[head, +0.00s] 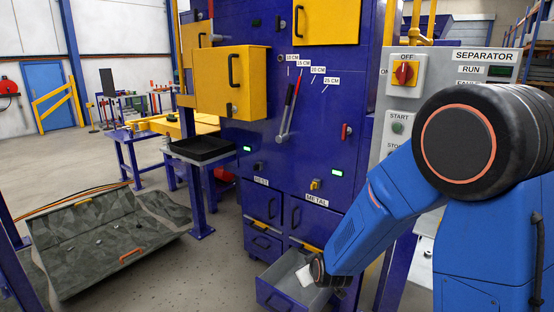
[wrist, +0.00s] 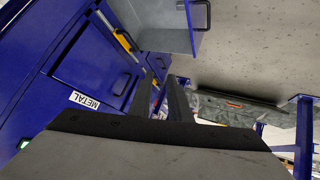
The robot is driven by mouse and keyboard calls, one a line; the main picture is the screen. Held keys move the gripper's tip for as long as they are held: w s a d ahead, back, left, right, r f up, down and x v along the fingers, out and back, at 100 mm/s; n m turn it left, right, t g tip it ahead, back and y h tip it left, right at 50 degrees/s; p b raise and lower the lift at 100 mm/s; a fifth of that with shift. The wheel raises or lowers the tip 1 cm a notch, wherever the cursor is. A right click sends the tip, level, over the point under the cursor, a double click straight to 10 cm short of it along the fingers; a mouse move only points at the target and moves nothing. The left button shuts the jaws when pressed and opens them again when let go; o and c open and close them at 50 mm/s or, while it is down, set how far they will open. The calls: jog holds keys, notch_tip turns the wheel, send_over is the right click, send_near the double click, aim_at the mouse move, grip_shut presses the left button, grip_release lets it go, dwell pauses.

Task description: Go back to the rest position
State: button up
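My gripper (head: 303,272) is low at the front of the blue machine, over or beside a pulled-out grey drawer (head: 283,296) in the head view; its fingers are hard to see there. In the wrist view two dark fingers (wrist: 159,82) stand apart with a gap between them and nothing visible in it. The open drawer (wrist: 183,40) shows ahead of the fingertips, and its visible inside looks empty. My blue arm reaches down from the right of the head view.
The blue machine (head: 262,130) has yellow boxes, a lever (head: 289,108) and a METAL label (wrist: 85,101). The separator panel (head: 390,110) stands behind my arm. A grey mat (head: 85,262) with small pieces and a black tray (head: 200,148) are left.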

jog(key=s+d+r+m+g, duration=0.1)
jog(key=s+d+r+m, duration=0.1)
jog(key=s+d+r, duration=0.45)
jog(key=s+d+r+m+g, duration=0.1)
jog(key=s+d+r, duration=0.3)
jog(key=s+r, duration=0.45)
jog(key=s+d+r+m+g, duration=0.1)
jog(key=s+d, duration=0.1)
jog(key=s, duration=0.5)
jog(key=s+d+r+m+h, duration=0.1)
jog(key=s+d+r, duration=0.1)
jog(key=s, duration=0.5)
jog(key=s+d+r+m+g+h, duration=0.1)
jog(key=s+d, duration=0.3)
jog(key=s, duration=0.3)
jog(key=shift+d+r+m+g, duration=0.15)
jog(key=shift+r+m+g, duration=0.15)
jog(key=shift+r, duration=0.05)
jog(key=shift+w, duration=0.15)
